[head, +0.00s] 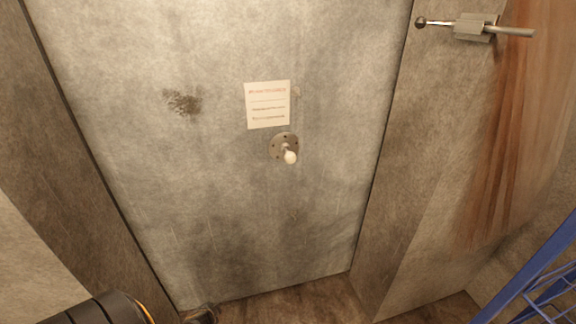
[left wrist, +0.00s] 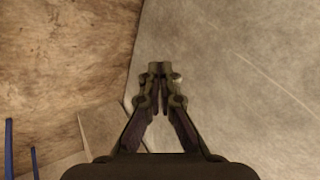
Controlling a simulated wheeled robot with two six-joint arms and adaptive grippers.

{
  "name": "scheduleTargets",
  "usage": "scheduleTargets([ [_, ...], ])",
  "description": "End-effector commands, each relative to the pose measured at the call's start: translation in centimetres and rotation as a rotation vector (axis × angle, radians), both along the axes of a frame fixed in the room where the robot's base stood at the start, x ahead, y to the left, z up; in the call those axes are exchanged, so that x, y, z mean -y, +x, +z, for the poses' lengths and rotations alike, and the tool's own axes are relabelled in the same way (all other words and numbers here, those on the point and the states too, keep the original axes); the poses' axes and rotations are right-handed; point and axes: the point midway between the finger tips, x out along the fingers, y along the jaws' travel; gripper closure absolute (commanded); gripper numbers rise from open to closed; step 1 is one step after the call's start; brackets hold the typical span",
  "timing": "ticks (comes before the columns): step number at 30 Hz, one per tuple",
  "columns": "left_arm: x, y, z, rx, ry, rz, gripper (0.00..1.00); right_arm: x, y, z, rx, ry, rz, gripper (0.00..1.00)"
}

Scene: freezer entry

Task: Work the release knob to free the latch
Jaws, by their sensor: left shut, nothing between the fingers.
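The release knob (head: 290,157) is a small pale ball on a short stem. It stands out from a round metal plate (head: 276,151) on the grey door (head: 215,200), just below a paper notice. A metal latch-like bar (head: 475,27) with a dark ball at its left end is fixed at the upper right, beside the door. My left gripper (left wrist: 159,70) is shut and empty in the left wrist view, with grey panel and brown floor behind it. The knob does not show in that view. My right gripper is not in view.
The paper notice (head: 267,105) has red and dark lines. A dark smudge (head: 183,102) marks the door. Rust-brown streaks (head: 500,140) run down the right wall. A blue wire rack (head: 540,280) stands at the lower right. The space before the knob is clear.

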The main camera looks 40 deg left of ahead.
Motion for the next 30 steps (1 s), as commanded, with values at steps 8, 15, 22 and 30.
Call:
scheduleTargets([
  [8, -2.1, 19.2, 28.3, 0.36, 0.503, -0.448, 1.0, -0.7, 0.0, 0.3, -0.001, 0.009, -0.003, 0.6],
  [15, 8.7, 24.0, 43.6, 0.621, 0.722, -0.739, 1.0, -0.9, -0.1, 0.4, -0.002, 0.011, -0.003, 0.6],
  [22, 11.9, 24.1, 46.7, 0.69, 0.759, -0.805, 1.0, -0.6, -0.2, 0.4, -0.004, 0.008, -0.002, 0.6],
  [30, 11.8, 24.2, 46.5, 0.688, 0.758, -0.801, 1.0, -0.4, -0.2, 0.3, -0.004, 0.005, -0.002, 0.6],
])
